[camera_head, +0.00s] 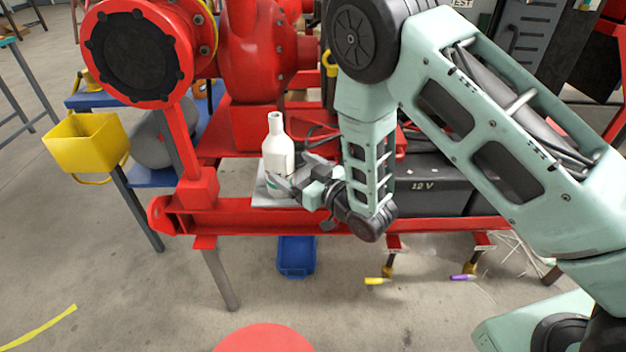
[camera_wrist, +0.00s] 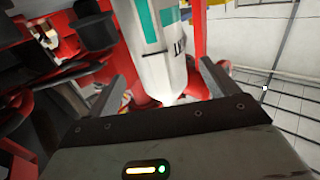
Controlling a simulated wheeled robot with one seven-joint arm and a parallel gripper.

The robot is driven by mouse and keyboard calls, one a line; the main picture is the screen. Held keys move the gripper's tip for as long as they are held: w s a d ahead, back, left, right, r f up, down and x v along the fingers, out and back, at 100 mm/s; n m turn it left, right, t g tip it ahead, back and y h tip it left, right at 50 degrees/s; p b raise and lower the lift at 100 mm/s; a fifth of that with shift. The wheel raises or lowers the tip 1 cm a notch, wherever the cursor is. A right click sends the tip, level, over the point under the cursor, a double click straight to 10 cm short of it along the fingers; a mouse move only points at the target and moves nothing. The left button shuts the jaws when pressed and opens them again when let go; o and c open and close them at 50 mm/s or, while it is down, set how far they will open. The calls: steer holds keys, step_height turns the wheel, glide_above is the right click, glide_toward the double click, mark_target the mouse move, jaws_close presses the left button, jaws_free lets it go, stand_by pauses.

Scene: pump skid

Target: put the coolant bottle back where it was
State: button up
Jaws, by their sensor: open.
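The coolant bottle (camera_head: 278,150) is white and stands upright on a grey plate (camera_head: 261,198) on the red skid frame. My gripper (camera_head: 284,178) is at the bottle's lower right side, with its fingers reaching toward it. The wrist view shows the white bottle with teal bands and dark lettering (camera_wrist: 157,45) between the two spread fingers of my gripper (camera_wrist: 166,75). The fingers stand apart, with a gap visible on both sides of the bottle. Part of the bottle's lower body is hidden behind my gripper in the head view.
A black 12 V battery (camera_head: 430,185) sits right of my gripper. Red pump housing (camera_head: 262,50) rises behind the bottle. A yellow bin (camera_head: 85,143) is at left. A blue bin (camera_head: 296,257) lies on the floor below the red rail (camera_head: 240,222).

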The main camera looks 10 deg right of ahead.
steer(key=s+d+r+g+h, duration=0.2)
steer(key=s+g, duration=0.3)
steer(key=s, duration=0.6)
steer(key=s+d+r+g+h, duration=0.2)
steer(key=s+r+g+h, duration=0.2)
steer(key=s, duration=0.7)
steer(key=s+d+r+g+h, duration=0.2)
steer(key=s+r+g, duration=0.3)
steer(key=s, duration=0.6)
steer(key=shift+r+n+g+h, duration=0.15)
steer(key=shift+n+g+h, duration=0.2)
steer(key=shift+h, duration=0.55)
step_height(320, 180, up, 11)
steer(key=p, duration=1)
